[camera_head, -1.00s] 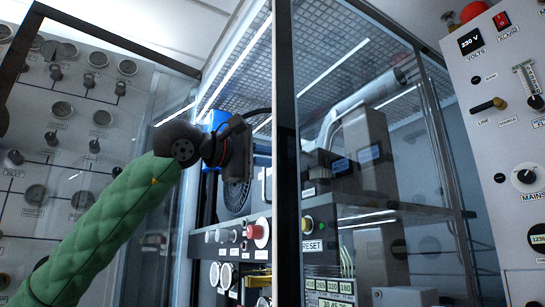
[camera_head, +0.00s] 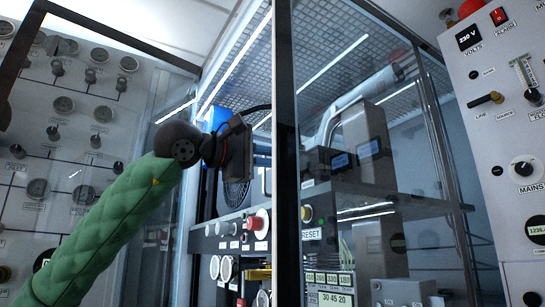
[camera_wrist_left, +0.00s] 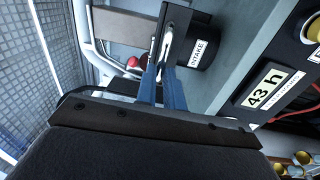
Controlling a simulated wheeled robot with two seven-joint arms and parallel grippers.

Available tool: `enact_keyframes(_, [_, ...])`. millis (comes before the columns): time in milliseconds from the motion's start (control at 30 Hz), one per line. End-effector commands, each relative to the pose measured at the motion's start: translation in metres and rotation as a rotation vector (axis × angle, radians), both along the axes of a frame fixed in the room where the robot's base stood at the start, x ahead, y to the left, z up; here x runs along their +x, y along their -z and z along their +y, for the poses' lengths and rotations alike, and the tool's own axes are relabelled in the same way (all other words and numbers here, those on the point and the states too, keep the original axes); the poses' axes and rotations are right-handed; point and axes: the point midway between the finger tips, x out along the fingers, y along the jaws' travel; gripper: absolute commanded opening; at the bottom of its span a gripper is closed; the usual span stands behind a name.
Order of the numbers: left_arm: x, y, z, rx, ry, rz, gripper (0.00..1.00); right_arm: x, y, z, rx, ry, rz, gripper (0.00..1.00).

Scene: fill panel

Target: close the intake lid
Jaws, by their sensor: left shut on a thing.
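In the left wrist view, a black round intake (camera_wrist_left: 196,63) carries a white INTAKE label. Right beside it a dark flat piece (camera_wrist_left: 177,15) with a bright metal part in it, which looks like the intake lid, stands edge-on. My left gripper (camera_wrist_left: 163,72) has its blue fingers together on this piece. How far the lid stands from the intake opening is hard to tell. In the head view my left gripper's dark body (camera_head: 235,148) is inside the glass cabinet, and its fingertips and the lid are hidden. My right gripper is not in view.
Below is a panel with knobs, a red button (camera_head: 253,223) and a RESET label. Glass panes and a grey control panel (camera_head: 510,150) flank the cabinet.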

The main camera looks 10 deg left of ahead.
Motion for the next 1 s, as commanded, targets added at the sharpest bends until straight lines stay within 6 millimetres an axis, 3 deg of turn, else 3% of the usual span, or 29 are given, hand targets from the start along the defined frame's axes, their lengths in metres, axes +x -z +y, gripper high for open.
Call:
enact_keyframes(333, [0.003, 0.007, 0.0, 0.007, -0.003, 0.011, 0.0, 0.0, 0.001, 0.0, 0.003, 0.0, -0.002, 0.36])
enact_keyframes(367, [0.003, 0.008, -0.001, 0.007, -0.003, 0.011, 0.16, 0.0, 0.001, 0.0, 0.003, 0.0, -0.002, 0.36])
enact_keyframes(400, [0.003, 0.008, -0.001, 0.007, -0.003, 0.011, 0.23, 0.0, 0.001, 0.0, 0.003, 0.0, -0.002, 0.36])
enact_keyframes(467, [0.003, 0.007, -0.001, 0.006, -0.002, 0.011, 0.31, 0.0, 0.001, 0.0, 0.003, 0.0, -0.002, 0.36])
enact_keyframes(767, [0.0, 0.004, 0.001, 0.003, -0.001, 0.005, 0.31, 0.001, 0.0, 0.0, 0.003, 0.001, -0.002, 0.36])
enact_keyframes(1000, [-0.019, 0.005, 0.021, 0.003, -0.003, 0.005, 0.31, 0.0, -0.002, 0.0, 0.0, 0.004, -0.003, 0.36])
